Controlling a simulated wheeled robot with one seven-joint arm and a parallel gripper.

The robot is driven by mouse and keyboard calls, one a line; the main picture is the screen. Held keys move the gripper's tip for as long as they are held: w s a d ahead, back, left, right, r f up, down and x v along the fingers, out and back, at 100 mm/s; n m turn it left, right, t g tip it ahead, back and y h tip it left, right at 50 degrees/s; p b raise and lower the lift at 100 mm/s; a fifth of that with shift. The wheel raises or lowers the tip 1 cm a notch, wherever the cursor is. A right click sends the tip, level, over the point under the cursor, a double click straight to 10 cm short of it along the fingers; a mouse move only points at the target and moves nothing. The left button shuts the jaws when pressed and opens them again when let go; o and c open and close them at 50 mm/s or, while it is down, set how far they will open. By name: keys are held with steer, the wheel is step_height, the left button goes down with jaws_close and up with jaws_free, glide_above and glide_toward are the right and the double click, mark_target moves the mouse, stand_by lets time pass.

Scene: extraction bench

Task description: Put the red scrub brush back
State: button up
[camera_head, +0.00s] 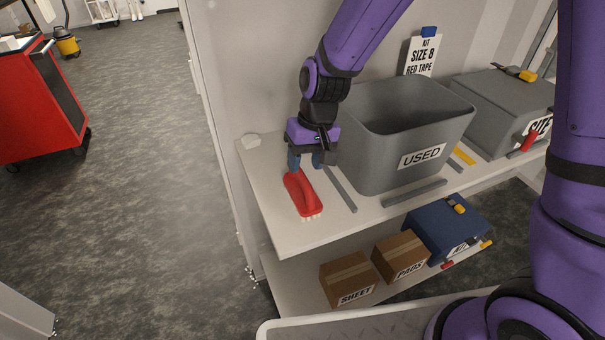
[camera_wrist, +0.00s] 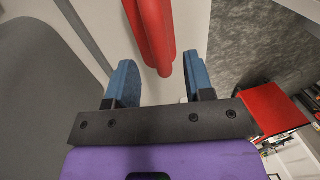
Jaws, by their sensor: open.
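The red scrub brush (camera_head: 302,194) lies on the left part of the upper shelf (camera_head: 285,235), its pale bristles facing down. My gripper (camera_head: 305,163) is above the brush's far end, pointing down, with its blue fingers apart. In the wrist view the red handle of the brush (camera_wrist: 153,30) shows ahead of and between the two blue fingers of my gripper (camera_wrist: 161,82). There are gaps on both sides, and I see no finger touching it. I cannot tell the exact height of the fingers over the brush.
A grey bin labelled USED (camera_head: 385,155) stands right of my gripper, with a grey strip (camera_head: 341,188) between. A grey case (camera_head: 490,100) is farther right. Boxes (camera_head: 348,280) sit on the lower shelf.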

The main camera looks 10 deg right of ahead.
steer(key=s+d+r+m+t, duration=0.1)
steer(key=s+d+r+t, duration=0.15)
steer(key=d+r, duration=0.6)
steer(key=s+d+r+t, duration=0.1)
steer(key=s+d+r, duration=0.35)
steer(key=r, duration=0.65)
steer(key=s+d+r+m+t+h, duration=0.2)
steer(key=s+d+r, duration=0.3)
steer(key=s+d, duration=0.5)
steer(key=shift+s+d+r, duration=0.15)
steer(key=shift+s+d, duration=0.15)
steer(key=shift+s, duration=0.5)
